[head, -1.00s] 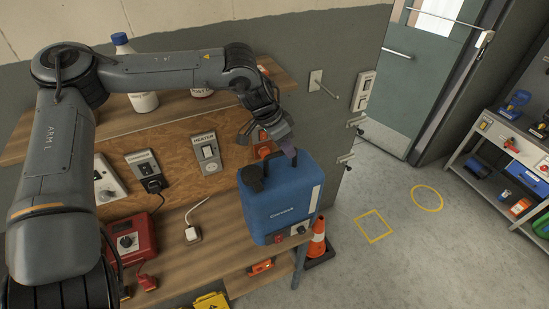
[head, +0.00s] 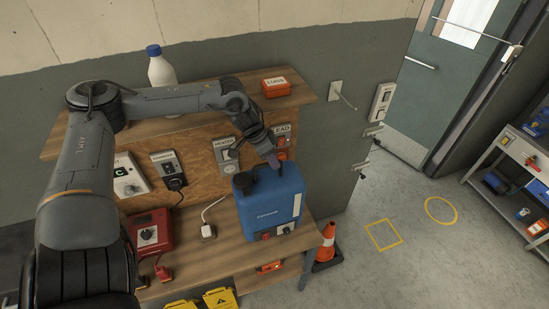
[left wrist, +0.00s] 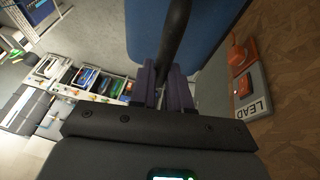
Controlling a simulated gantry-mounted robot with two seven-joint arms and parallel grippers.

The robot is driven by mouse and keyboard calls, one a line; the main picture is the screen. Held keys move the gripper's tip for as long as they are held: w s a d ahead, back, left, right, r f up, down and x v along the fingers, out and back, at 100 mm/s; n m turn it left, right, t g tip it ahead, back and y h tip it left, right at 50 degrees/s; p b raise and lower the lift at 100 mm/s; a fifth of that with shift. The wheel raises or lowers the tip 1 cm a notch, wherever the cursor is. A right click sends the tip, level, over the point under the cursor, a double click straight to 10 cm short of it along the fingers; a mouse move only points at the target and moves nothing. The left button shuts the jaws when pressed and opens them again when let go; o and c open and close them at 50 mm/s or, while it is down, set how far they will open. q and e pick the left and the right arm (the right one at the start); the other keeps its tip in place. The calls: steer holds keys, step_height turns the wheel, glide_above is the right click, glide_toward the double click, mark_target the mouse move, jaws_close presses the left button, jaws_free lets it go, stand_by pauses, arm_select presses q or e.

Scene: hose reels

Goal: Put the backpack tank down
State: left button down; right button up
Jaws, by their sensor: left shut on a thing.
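The backpack tank (head: 268,205) is a blue box-shaped canister with a dark cap and a black handle. It is upright at the right end of the wooden bench (head: 205,268). I cannot tell whether its base touches the bench top. My left gripper (head: 274,163) is at the tank's top, shut on its handle. In the left wrist view, the purple fingers (left wrist: 165,90) close around the black handle (left wrist: 173,40), with the blue tank body (left wrist: 215,35) behind it. My right gripper is in neither view.
A red box (head: 152,232) and a white plug (head: 207,231) are left of the tank. A panel with switches stands behind it. An orange cone (head: 327,245) is on the floor to the right. Yellow square (head: 383,235) and circle (head: 441,210) outlines mark clear floor.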

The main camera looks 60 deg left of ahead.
arm_select(q)
steer(key=shift+f+p, duration=0.3)
steer(key=shift+f, duration=1.2)
steer(key=shift+w+f, duration=0.1)
steer(key=shift+f, duration=0.15)
steer(key=c, duration=1.1)
jaws_free()
steer(key=shift+f, duration=0.1)
steer(key=shift+s+a+r, duration=0.15)
steer(key=shift+s+r, duration=0.05)
steer(key=shift+r, duration=0.45)
steer(key=v, duration=1)
steer(key=shift+s+r+p, duration=0.2)
steer(key=shift+r+p, duration=0.15)
steer(key=shift+p, duration=0.1)
